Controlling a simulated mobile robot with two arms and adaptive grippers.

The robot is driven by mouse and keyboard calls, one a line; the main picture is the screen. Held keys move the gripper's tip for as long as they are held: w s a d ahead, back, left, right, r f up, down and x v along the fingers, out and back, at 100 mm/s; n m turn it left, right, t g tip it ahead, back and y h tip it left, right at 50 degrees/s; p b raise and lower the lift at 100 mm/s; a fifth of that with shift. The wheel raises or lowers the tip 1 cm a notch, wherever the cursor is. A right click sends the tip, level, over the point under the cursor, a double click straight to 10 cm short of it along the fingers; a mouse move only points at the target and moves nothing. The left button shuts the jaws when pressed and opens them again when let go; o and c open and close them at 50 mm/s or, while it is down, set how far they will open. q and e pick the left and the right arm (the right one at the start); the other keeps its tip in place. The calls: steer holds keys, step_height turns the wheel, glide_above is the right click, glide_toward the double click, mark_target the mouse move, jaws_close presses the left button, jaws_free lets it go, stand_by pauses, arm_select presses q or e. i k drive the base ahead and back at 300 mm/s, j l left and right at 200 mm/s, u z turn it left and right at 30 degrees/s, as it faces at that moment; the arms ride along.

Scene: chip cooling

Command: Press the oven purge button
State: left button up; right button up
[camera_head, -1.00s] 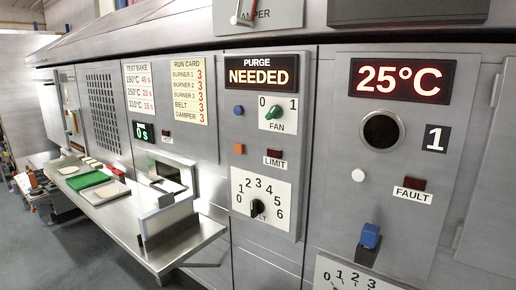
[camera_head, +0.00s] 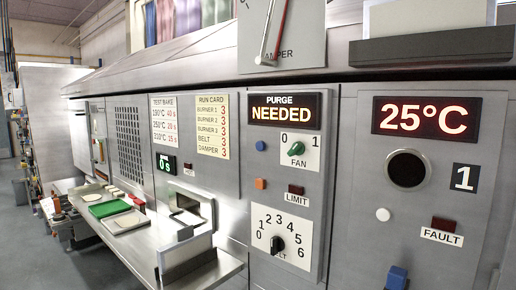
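The purge panel (camera_head: 312,215) is on the grey oven front, right of the picture's middle. Its lit display (camera_head: 285,110) reads "NEEDED" under the word "PURGE". Neither button carries a readable label, so I cannot tell for certain which one is the purge button. A green fan knob (camera_head: 297,148) is to the right of the blue button. Neither of my grippers is in view, and nothing covers the buttons.
A blue block-shaped control (camera_head: 397,277) sticks out at lower right. A 25°C display (camera_head: 426,117) is at the right.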

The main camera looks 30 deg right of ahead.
mark_target(260, 146)
steer(key=i+j+z, duration=0.1)
steer(key=z, duration=0.3)
steer(key=i+j+z, duration=0.1)
steer(key=z, duration=0.3)
steer(key=i+j+z, duration=0.1)
steer(key=j+z, duration=0.2)
steer(key=z, duration=0.15)
steer(key=i+j+z, duration=0.15)
steer(key=j, duration=0.65)
steer(key=i+j+z, duration=0.15)
steer(key=j, duration=0.65)
steer(key=j+z, duration=0.15)
steer(key=j, duration=0.65)
